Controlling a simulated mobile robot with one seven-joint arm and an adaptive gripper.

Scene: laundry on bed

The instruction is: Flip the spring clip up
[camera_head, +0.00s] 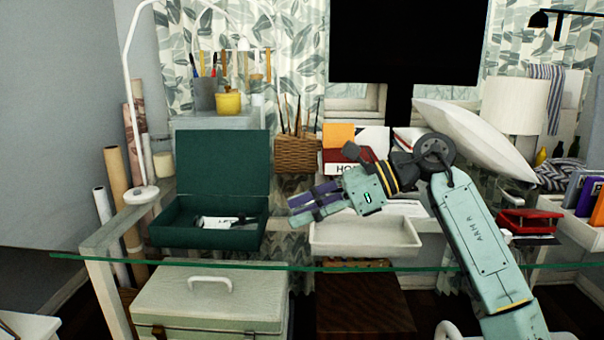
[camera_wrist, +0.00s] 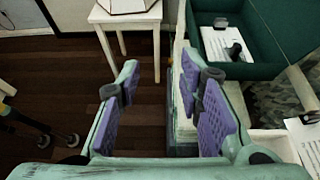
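The open dark green box (camera_head: 222,165) stands on the glass desk at the left, its lid raised. Inside lies a white sheet or card with a small black item (camera_wrist: 234,51). It may be the spring clip, but it is too small to tell. My gripper (camera_head: 292,208) is just right of the box, pointing left, its purple-padded fingers apart. In the wrist view my gripper (camera_wrist: 158,66) is open with nothing between the fingers. The green box (camera_wrist: 262,28) shows there beyond the right finger.
A white tray (camera_head: 365,246) is below and right of my gripper. A wicker pen basket (camera_head: 297,154) and books stand behind. A white lamp base (camera_head: 142,194) is left of the box. A red item (camera_head: 530,219) lies at right. A pale case (camera_head: 210,310) sits under the glass.

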